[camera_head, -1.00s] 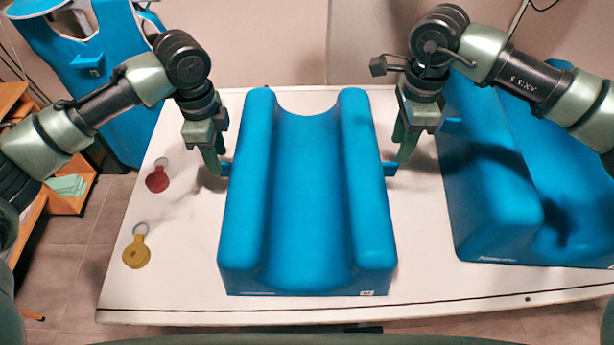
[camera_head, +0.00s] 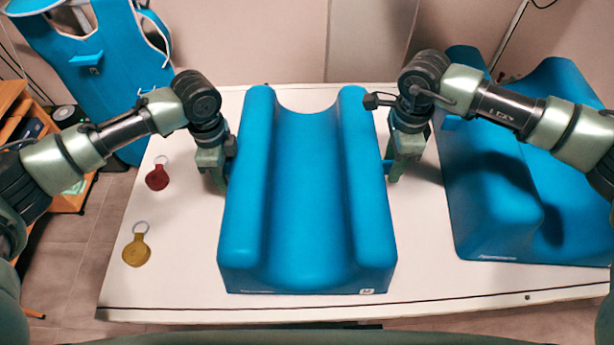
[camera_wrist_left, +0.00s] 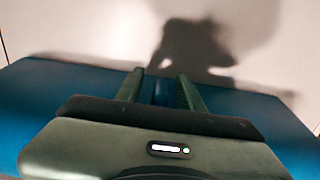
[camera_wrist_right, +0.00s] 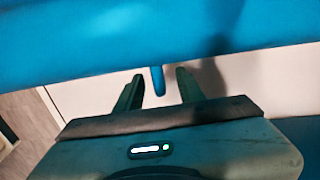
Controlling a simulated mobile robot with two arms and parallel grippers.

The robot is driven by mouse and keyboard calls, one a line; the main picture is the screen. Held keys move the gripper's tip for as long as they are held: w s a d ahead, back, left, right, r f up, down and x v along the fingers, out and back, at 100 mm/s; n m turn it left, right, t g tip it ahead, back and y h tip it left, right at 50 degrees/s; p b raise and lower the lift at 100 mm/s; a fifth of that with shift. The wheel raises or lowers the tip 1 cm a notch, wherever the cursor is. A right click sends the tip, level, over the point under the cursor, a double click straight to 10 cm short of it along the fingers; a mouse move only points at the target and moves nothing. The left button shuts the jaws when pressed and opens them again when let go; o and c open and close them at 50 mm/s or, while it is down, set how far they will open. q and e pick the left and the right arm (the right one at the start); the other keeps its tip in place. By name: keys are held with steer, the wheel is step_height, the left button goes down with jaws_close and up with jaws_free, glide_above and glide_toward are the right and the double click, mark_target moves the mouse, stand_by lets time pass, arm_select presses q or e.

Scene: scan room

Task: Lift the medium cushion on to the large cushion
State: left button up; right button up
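The medium cushion (camera_head: 310,200), blue with a trough down its middle and a small label at its front right, lies on the white table. The large cushion (camera_head: 495,215), also blue, stands to its right on the table. My left gripper (camera_head: 219,186) is at the medium cushion's left side; in the left wrist view its open fingers (camera_wrist_left: 160,88) have the blue side tab (camera_wrist_left: 160,95) between them. My right gripper (camera_head: 393,178) is at the right side; in the right wrist view its open fingers (camera_wrist_right: 157,82) stand either side of the other tab (camera_wrist_right: 158,80), with gaps.
A red tag (camera_head: 157,179) and a yellow tag (camera_head: 137,248) lie on the white table (camera_head: 180,290) at left. A narrow strip of table separates the two cushions.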

arm_select(q)
jaws_close()
arm_select(e)
jaws_close()
steer(key=shift+r, duration=0.1)
stand_by(1.1)
